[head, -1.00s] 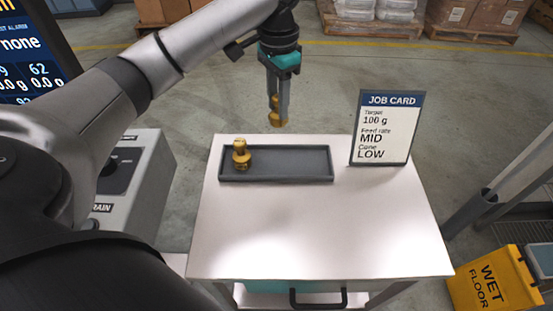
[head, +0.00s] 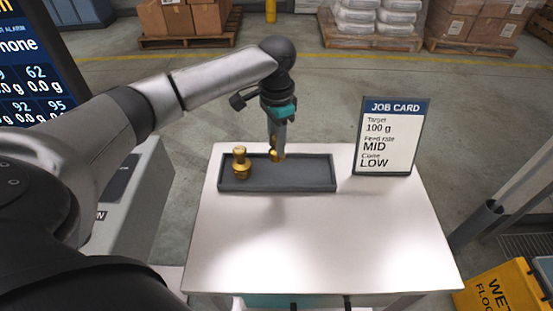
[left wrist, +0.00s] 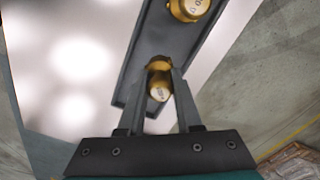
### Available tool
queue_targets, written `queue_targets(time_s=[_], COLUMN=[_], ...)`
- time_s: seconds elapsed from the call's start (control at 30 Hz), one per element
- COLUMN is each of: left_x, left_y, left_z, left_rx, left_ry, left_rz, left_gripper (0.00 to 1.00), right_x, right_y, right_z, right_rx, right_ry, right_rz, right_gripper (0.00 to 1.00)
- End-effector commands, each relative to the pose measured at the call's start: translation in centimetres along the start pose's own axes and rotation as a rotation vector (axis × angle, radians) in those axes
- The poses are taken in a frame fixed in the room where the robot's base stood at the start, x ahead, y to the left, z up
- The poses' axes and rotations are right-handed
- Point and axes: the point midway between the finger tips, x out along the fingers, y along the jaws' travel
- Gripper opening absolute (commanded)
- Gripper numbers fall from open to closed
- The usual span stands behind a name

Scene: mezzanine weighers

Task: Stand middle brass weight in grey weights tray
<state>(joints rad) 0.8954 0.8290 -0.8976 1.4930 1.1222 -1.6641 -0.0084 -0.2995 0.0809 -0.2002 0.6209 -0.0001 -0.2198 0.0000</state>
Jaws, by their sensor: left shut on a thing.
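The grey weights tray (head: 300,180) lies on the white-topped table. A brass weight (head: 241,165) stands upright at its left end; it also shows at the top of the left wrist view (left wrist: 188,8). My left gripper (head: 277,150) points down over the back of the tray, right of that weight, shut on a second brass weight (head: 279,158). In the left wrist view this held weight (left wrist: 159,86) sits between the two fingers, over the tray. I cannot tell whether its base touches the tray floor. My right gripper is not in view.
A job card (head: 390,138) stands right of the tray. The table top (head: 320,235) in front of the tray is clear. A grey machine (head: 130,215) is at left, and a yellow wet floor sign (head: 500,290) at lower right.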

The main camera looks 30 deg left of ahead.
Motion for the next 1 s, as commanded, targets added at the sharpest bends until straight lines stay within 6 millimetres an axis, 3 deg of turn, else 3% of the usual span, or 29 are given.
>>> queue_targets(time_s=[0.33, 0.77, 0.8, 1.0], left_x=[5.3, 5.8, 5.8, 5.8], left_y=[0.0, 0.1, 0.0, 0.0], left_z=[0.0, 0.0, 0.0, 0.0], left_rx=[-0.001, 0.000, 0.000, 0.000], left_ry=[0.000, 0.000, 0.000, 0.000], left_rz=[0.000, 0.001, 0.000, 0.000], left_gripper=[0.00, 0.00, 0.38, 0.60], right_x=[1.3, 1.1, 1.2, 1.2], right_y=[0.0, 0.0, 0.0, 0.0], right_z=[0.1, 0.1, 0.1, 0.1], right_rx=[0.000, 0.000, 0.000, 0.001], right_ry=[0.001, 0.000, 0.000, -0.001], right_rz=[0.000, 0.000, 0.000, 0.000], right_gripper=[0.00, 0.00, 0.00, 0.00])
